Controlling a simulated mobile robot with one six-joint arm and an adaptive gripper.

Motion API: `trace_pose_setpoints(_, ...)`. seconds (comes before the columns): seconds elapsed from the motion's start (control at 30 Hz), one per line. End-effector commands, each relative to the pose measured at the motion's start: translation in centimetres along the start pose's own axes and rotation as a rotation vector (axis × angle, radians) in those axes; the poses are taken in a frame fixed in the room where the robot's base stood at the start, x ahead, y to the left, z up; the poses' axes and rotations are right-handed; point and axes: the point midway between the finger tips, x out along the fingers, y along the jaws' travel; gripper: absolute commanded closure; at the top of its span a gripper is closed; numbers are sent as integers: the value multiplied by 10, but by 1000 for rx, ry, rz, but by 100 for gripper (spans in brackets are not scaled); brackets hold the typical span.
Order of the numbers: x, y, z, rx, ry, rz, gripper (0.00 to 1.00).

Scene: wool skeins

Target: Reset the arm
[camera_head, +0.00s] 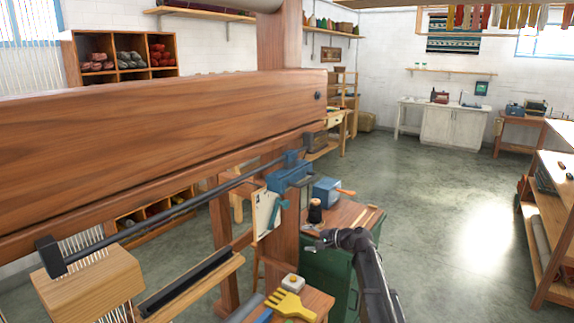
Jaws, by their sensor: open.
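My arm rises from the bottom edge at the lower right of centre and bends to the left. My gripper (311,244) is at its end, small and dark, seen from the side in front of a green cabinet (335,272) with a wooden top. The gripper is open and I see nothing held in it. A dark spool (315,211) stands just above it in the picture; I cannot tell the gap between them.
A large wooden loom beam (150,135) and post fill the left. A blue clamp-like device (289,174) sits by the post. A yellow comb (290,305) lies on a small wooden table at the bottom. Shelves (550,215) stand at right; the grey floor (450,220) between is clear.

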Motion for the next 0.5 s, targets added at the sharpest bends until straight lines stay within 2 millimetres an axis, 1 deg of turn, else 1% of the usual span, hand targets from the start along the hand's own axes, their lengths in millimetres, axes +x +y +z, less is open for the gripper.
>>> trace_pose_setpoints(0.03,-6,14,18,-45,0,60,15)
trace_pose_setpoints(0.1,-12,32,33,-107,-2,147,15)
trace_pose_setpoints(0.27,-30,74,64,-243,-12,348,15)
trace_pose_setpoints(0.37,-45,100,82,-322,-24,475,15)
trace_pose_setpoints(0.5,-71,132,106,-423,-44,655,15)
